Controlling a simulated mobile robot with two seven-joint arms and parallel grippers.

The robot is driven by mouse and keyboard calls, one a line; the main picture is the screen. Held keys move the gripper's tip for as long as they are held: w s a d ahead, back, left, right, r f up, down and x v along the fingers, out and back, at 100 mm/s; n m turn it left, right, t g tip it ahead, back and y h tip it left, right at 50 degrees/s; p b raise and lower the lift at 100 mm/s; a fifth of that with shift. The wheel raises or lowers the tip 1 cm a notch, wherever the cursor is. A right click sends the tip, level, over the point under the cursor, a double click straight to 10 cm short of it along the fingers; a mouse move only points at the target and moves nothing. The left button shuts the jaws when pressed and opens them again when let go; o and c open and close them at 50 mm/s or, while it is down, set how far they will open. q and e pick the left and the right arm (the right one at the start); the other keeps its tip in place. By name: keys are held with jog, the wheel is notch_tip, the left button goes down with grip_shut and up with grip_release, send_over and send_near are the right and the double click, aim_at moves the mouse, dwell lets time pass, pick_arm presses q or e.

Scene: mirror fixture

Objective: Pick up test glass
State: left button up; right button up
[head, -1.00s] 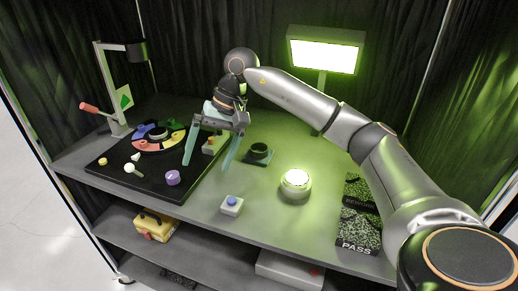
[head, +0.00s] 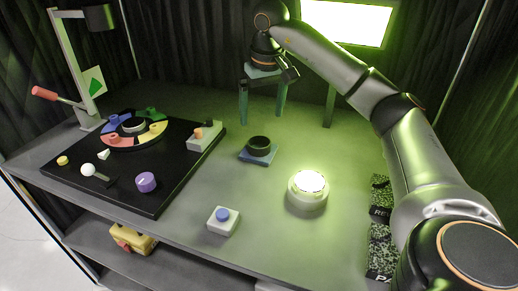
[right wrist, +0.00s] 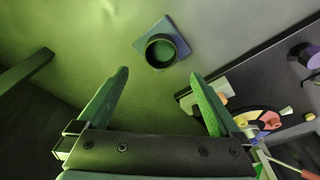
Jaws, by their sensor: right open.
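A dark, round, open-topped piece (head: 259,144), which looks like the test glass, sits on a small blue-grey square base (head: 258,156) on the table. It also shows in the right wrist view (right wrist: 161,51), ahead of the fingertips and roughly centred between them. My right gripper (head: 261,118) points down just behind the piece in the head view, with its two green fingers apart and nothing between them. It also shows in the right wrist view (right wrist: 160,74), open and not touching the piece. My left gripper is out of view.
A black board (head: 120,180) with a coloured ring, purple knob and slider block stands left. A glowing white round lamp (head: 308,188) and a blue-button box (head: 223,220) are nearer the front. A lit panel (head: 347,22) stands behind. Table around the dark piece is clear.

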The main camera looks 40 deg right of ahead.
aim_at(259, 142)
jog(key=f, duration=0.5)
jog(key=w+f+b, duration=0.1)
jog(key=f, duration=0.2)
jog(key=shift+d+f, duration=0.1)
jog(key=shift+f, duration=0.25)
jog(key=c, duration=1.5)
